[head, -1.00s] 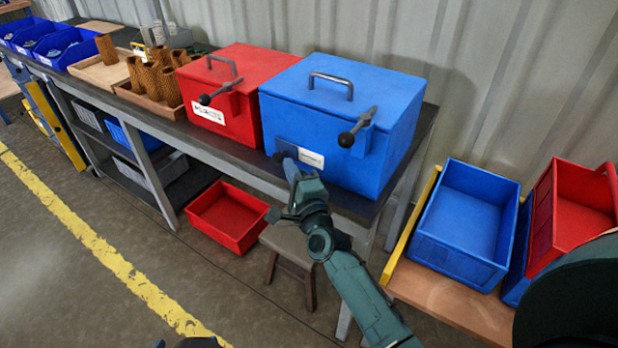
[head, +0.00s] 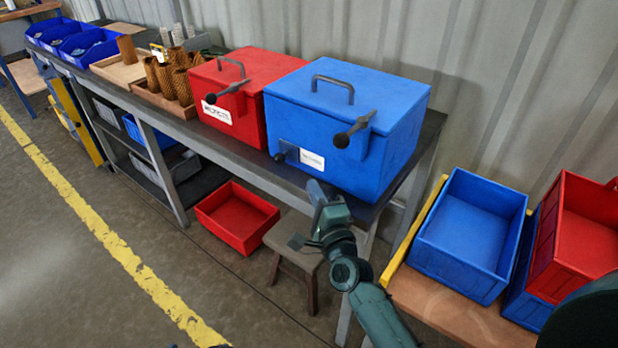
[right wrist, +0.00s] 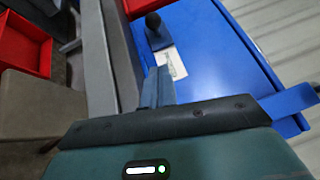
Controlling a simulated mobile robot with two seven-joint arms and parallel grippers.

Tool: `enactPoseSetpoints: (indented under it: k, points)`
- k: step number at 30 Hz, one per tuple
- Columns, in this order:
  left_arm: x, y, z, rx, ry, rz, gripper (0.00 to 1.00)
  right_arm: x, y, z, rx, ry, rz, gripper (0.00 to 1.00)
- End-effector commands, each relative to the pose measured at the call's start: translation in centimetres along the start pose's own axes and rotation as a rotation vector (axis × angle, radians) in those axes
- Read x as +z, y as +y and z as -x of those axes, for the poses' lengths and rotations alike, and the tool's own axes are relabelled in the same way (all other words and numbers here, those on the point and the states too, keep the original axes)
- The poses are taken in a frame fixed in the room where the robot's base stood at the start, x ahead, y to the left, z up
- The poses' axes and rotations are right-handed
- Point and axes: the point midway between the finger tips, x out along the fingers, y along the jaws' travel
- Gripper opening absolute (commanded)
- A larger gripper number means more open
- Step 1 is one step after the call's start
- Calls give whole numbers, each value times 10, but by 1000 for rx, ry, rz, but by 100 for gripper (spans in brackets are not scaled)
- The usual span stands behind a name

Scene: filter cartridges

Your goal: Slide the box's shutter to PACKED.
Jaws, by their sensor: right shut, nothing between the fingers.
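The blue box (head: 345,130) stands on the bench with its lid closed. Low on its front is a dark knob on a small shutter plate (head: 287,151), at the left of a white label (head: 312,159) whose lettering is too small to read. In the right wrist view the knob (right wrist: 154,21) and the label (right wrist: 172,62) show beyond the fingertips. My right gripper (head: 318,190) is shut and empty. It is below the label, in front of the bench edge, apart from the knob. My left gripper is not in view.
A red box (head: 235,95) with a white label stands left of the blue one. Both have handles and dark-knobbed levers. Brown cartridges (head: 170,78) stand farther left. A stool (head: 290,240) and red bin (head: 237,215) are below; blue and red bins (head: 470,230) are at right.

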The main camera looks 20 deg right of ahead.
Motion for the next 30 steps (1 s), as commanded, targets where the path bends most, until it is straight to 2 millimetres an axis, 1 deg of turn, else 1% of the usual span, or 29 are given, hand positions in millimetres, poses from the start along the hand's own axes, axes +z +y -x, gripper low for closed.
enactPoseSetpoints:
  k: [1,3,6,10,15,30]
  points:
    - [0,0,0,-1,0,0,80,0,0,13,2,-1,0,0]
    - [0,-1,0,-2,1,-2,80,0,0,27,1,-1,0,0]
    - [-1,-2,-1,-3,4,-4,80,0,0,43,1,-1,0,0]
    - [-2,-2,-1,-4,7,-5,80,0,0,56,0,-1,0,0]
    - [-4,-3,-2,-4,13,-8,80,0,-1,61,-1,-1,-1,0]
    - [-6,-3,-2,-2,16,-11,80,0,-1,60,-1,0,-1,0]
